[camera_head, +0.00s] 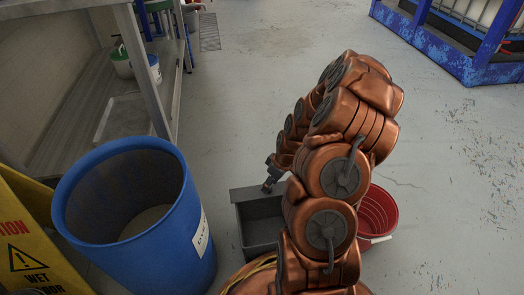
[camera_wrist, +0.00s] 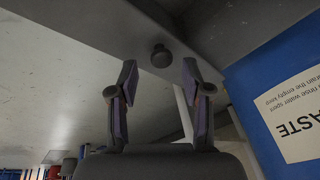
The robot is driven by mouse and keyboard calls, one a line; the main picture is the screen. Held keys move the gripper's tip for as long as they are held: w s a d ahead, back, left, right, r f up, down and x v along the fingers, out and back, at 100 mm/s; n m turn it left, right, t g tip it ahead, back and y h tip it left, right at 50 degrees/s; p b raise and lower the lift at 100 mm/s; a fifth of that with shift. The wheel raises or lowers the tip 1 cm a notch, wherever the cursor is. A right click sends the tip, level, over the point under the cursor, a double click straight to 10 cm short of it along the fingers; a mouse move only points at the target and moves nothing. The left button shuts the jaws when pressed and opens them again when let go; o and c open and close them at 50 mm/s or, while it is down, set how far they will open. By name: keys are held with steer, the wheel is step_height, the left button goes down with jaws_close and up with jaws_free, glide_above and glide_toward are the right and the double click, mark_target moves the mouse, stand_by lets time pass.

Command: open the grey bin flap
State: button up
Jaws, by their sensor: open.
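The grey bin (camera_head: 258,235) stands on the floor between the blue drum and my arm, with its right part hidden by my arm. In the wrist view, a dark round knob (camera_wrist: 161,56) stands out from a grey panel (camera_wrist: 110,22), which seems to be the bin flap. My gripper (camera_head: 268,184) is at the bin's upper edge. In the wrist view, my gripper (camera_wrist: 160,78) is open, with one finger on each side below the knob. The knob lies just beyond the fingertips, centred between them, and is not gripped. How far the flap is open I cannot tell.
A blue drum (camera_head: 190,240) stands close left of the bin; its label also shows in the wrist view (camera_wrist: 295,115). A red bucket (camera_head: 378,212) is right of my arm. A yellow wet-floor sign (camera_head: 35,240) and a shelf (camera_head: 150,60) stand left. Floor beyond is clear.

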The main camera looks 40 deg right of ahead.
steer(key=shift+s+a+f+t+h+b, duration=0.1)
steer(key=shift+s+f+t+h+b, duration=0.2)
steer(key=shift+t+b, duration=0.45)
steer(key=shift+s+a+f+t+h+b, duration=0.1)
steer(key=shift+s+f+t+h+b, duration=0.2)
steer(key=shift+b, duration=0.75)
steer(key=s+a+r+g+p, duration=0.1)
steer(key=s+a+r+p, duration=0.1)
steer(key=r+p, duration=0.4)
steer(key=s+a+r+g+p, duration=0.1)
steer(key=a+r+p, duration=0.3)
steer(key=r, duration=1)
steer(key=s+a+r+g+p, duration=0.1)
steer(key=s+a+r+p, duration=0.1)
steer(key=r+p, duration=0.6)
steer(key=shift+s+a+r, duration=0.4)
steer(key=shift+s+r, duration=0.25)
steer(key=shift+r, duration=0.6)
